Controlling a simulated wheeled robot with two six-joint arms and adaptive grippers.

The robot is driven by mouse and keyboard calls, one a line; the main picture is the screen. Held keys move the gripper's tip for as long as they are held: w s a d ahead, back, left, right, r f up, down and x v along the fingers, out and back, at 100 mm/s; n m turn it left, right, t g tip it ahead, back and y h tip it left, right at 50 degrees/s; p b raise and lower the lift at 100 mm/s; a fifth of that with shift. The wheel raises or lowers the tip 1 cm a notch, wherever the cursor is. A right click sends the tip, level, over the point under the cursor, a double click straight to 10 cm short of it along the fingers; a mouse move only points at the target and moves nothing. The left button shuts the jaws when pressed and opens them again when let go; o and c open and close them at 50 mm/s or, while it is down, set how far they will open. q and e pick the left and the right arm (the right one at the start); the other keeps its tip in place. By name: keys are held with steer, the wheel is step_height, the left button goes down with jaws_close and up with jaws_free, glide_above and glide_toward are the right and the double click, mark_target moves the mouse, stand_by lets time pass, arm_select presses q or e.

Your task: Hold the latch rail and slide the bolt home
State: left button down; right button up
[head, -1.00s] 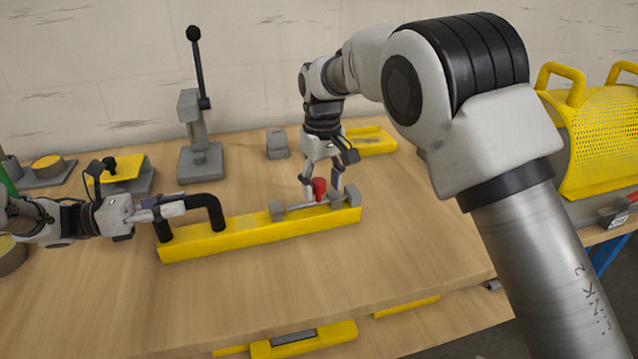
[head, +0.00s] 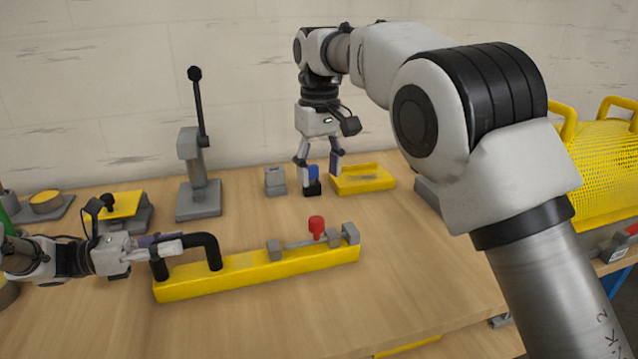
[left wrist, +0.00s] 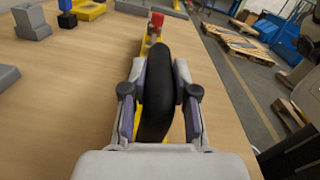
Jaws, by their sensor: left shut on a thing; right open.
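The yellow latch rail (head: 250,275) lies on the wooden table, with a black arched handle (head: 205,240) at its left end. My left gripper (head: 180,243) is shut on that handle; the left wrist view shows its fingers on both sides of the black handle (left wrist: 157,85). The grey bolt (head: 300,244) with its red knob (head: 317,226) lies along the right part of the rail between grey blocks, its rod reaching toward the right block (head: 350,233). My right gripper (head: 320,172) is open, above and behind the rail, apart from the knob.
A small blue and black piece (head: 313,178) stands near my right fingers. Behind are a yellow tray (head: 362,180), a small grey block (head: 275,181) and a grey lever stand (head: 198,195). A yellow perforated basket (head: 605,165) is at right. The table front is clear.

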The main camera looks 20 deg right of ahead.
arm_select(q)
steer(key=c, duration=0.8)
jaws_free()
steer(key=shift+a, duration=0.1)
